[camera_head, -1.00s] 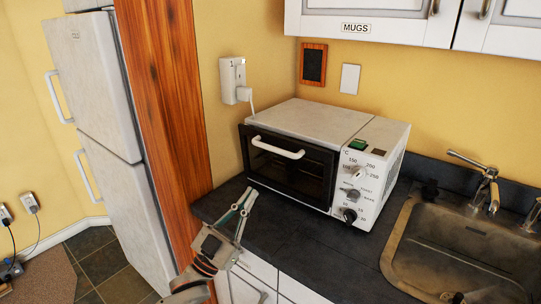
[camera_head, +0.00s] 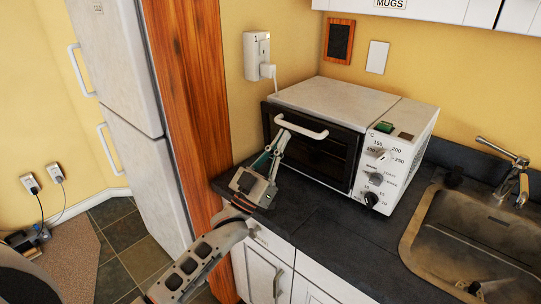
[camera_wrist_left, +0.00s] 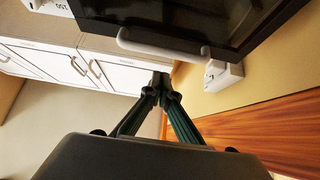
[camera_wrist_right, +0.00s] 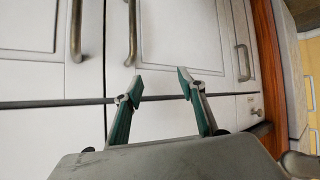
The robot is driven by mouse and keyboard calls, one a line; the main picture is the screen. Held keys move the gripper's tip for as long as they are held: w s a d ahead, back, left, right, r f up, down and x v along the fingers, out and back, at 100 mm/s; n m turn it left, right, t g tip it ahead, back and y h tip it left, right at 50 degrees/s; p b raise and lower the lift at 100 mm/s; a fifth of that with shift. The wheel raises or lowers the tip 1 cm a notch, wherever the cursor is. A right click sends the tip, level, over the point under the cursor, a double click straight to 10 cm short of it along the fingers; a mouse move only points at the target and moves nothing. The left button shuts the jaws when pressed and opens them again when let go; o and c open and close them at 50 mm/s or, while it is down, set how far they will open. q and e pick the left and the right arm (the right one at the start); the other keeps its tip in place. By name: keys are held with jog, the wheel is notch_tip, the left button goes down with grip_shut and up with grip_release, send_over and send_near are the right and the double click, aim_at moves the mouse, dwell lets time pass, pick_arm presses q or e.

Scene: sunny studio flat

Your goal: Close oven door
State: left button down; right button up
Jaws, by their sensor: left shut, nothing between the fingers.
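The white toaster oven (camera_head: 345,101) stands on the dark counter. Its dark glass door (camera_head: 325,156) is upright against the oven front; I cannot tell whether a small gap remains. The white door handle (camera_head: 304,128) runs along the door's upper part. My left gripper (camera_head: 282,136) is shut and empty, its tips just below and by the handle's left end. In the left wrist view the closed fingertips (camera_wrist_left: 161,80) point toward the handle (camera_wrist_left: 155,46); contact is unclear. My right gripper (camera_wrist_right: 158,82) is open and empty before white cabinet doors, out of the head view.
The sink (camera_head: 470,235) is right of the oven. A wooden panel (camera_head: 190,110) and white fridge (camera_head: 115,70) stand left. The wall socket (camera_head: 257,55) has a plug behind the oven. White base cabinets (camera_head: 262,272) are under the counter (camera_head: 300,215).

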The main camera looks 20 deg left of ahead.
aim_at(295, 127)
pick_arm(q)
jog(key=w, duration=0.1)
jog(key=w+d, duration=0.1)
jog(key=w, duration=0.1)
jog(key=w+b, duration=0.1)
jog(key=shift+w+d+r, duration=0.2)
jog(key=shift+w+d, duration=0.15)
jog(key=shift+s, duration=0.1)
pick_arm(e)
jog(key=shift+a+f, duration=0.2)
jog(key=shift+f, duration=0.6)
pick_arm(q)
jog(key=shift+a, duration=0.1)
pick_arm(e)
jog(key=shift+s+r, duration=0.1)
